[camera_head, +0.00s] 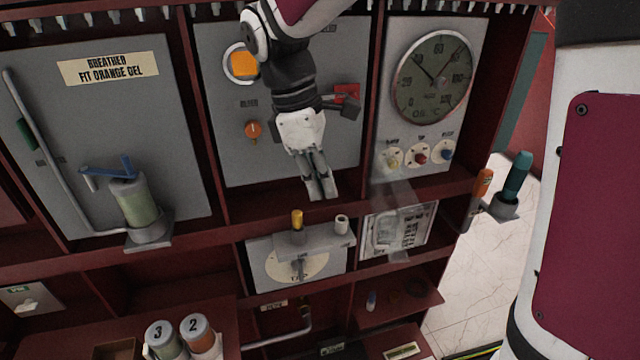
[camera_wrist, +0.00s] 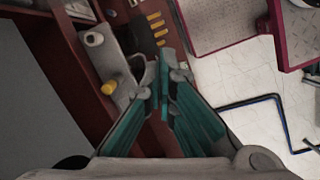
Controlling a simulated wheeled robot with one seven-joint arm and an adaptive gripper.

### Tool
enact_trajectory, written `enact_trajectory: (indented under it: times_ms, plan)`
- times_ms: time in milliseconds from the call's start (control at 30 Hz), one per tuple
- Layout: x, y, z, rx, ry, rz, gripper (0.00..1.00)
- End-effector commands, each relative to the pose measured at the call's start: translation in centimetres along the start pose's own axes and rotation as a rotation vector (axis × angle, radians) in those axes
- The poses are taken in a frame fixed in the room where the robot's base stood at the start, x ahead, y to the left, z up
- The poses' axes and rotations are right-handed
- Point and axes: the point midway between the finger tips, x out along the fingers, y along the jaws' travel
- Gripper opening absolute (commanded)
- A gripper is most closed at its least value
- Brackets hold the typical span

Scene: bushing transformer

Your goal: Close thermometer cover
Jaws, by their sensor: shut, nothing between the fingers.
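The round thermometer dial (camera_head: 433,77), marked in °C, is on the grey panel at the upper right in the head view. A clear, see-through flap (camera_head: 399,194) hangs below the dial's panel, in front of the shelf edge; I cannot tell for sure whether it is the thermometer cover. My gripper (camera_head: 322,192) points down, left of the flap and apart from it. Its fingers are together and empty. In the wrist view the teal-padded fingers (camera_wrist: 167,72) also meet at the tips. The dial and flap cannot be made out there.
A bracket with a yellow knob (camera_head: 297,219) and a white knob (camera_head: 341,223) juts out just below my gripper. Red, white and blue knobs (camera_head: 420,158) sit under the dial. Orange and teal handles (camera_head: 515,178) stick out at the cabinet's right. Open floor lies beyond.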

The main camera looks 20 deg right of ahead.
Motion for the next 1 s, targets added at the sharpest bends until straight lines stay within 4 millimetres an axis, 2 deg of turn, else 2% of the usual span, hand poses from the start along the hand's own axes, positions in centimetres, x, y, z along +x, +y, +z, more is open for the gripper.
enact_trajectory:
  times_ms: [400, 500, 633, 1000]
  plan:
    - [8.1, -0.2, 0.1, 0.002, -0.002, -0.005, 0.00]
    - [8.1, -0.2, 2.0, 0.006, 0.000, -0.001, 0.00]
    - [8.5, -0.2, 3.2, 0.005, 0.000, -0.001, 0.00]
    - [8.8, 0.0, 3.9, 0.003, 0.000, 0.000, 0.00]
